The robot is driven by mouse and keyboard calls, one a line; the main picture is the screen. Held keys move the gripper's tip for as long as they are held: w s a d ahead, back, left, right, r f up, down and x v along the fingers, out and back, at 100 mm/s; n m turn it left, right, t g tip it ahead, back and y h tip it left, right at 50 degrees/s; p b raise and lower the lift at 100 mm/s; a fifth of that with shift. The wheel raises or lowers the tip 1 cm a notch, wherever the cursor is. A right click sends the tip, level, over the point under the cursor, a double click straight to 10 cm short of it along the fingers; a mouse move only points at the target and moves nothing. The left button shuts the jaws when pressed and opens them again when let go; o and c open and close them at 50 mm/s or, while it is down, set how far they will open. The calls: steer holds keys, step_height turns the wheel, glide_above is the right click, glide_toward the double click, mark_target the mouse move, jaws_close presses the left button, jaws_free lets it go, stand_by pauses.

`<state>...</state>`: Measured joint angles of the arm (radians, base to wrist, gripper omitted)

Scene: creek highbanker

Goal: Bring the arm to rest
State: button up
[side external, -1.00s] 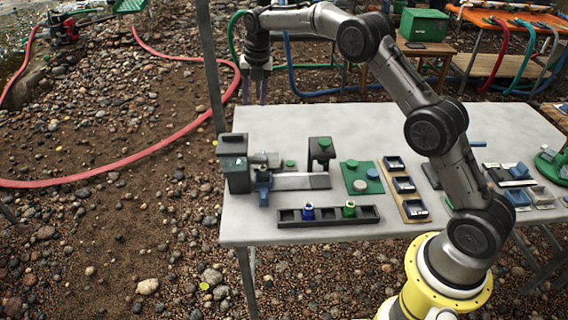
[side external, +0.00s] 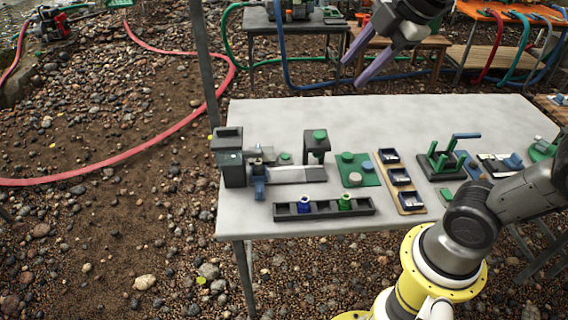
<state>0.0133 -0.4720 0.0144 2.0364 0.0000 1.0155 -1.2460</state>
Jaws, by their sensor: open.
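My gripper (side external: 368,66) is at the top of the side external view, raised above the far side of the light grey table (side external: 350,118). Its two purple-grey fingers point down and left, spread apart with nothing between them. It touches nothing that I can see. Part of my arm's upper run is outside the picture.
On the table stand a grey press-like fixture (side external: 229,160), a black slotted rack (side external: 290,211) with a blue and a green fitting, a green plate (side external: 359,172), a wooden strip of black trays (side external: 400,182) and a green cradle (side external: 442,160). The table's back middle is clear.

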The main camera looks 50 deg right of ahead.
steer(key=s+f+m, duration=1)
steer(key=f+m, duration=0.1)
steer(key=m, duration=0.3)
steer(key=shift+a+g, duration=0.2)
steer(key=shift+g, duration=0.1)
